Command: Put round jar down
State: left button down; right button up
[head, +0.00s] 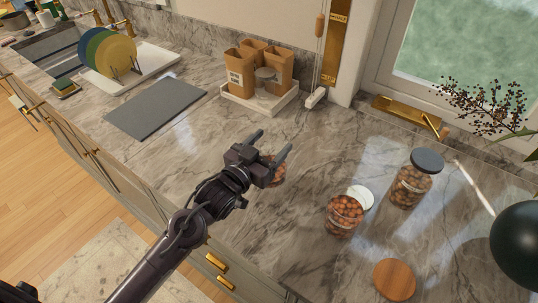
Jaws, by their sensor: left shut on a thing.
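My left gripper (272,143) is over the middle of the marble counter. Its fingers are apart and shut on the round jar (279,171). Only a small orange-brown part of this jar shows beside and below the gripper; the rest is hidden behind the gripper. I cannot tell whether the jar touches the counter. My right gripper is not in view.
To the right stand a jar of round brown nuts (343,219), a white disc (361,197), a tall dark-lidded jar (408,186) and a wooden disc (394,279). A white tray (262,107) with boxes stands behind. A grey mat (155,107) lies left.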

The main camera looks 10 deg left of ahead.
pick_arm(q)
jog(key=shift+f, duration=0.6)
notch_tip(320, 180, down, 2)
jog(key=shift+f+p, duration=0.15)
jog(key=shift+p, duration=0.15)
jog(key=shift+f, duration=0.5)
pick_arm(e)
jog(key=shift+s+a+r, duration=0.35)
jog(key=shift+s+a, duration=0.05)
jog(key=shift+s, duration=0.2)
pick_arm(q)
jog(key=shift+f, duration=0.1)
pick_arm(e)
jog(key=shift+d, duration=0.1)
pick_arm(q)
jog(key=shift+f, duration=0.15)
jog(key=shift+c, duration=1.3)
grip_release()
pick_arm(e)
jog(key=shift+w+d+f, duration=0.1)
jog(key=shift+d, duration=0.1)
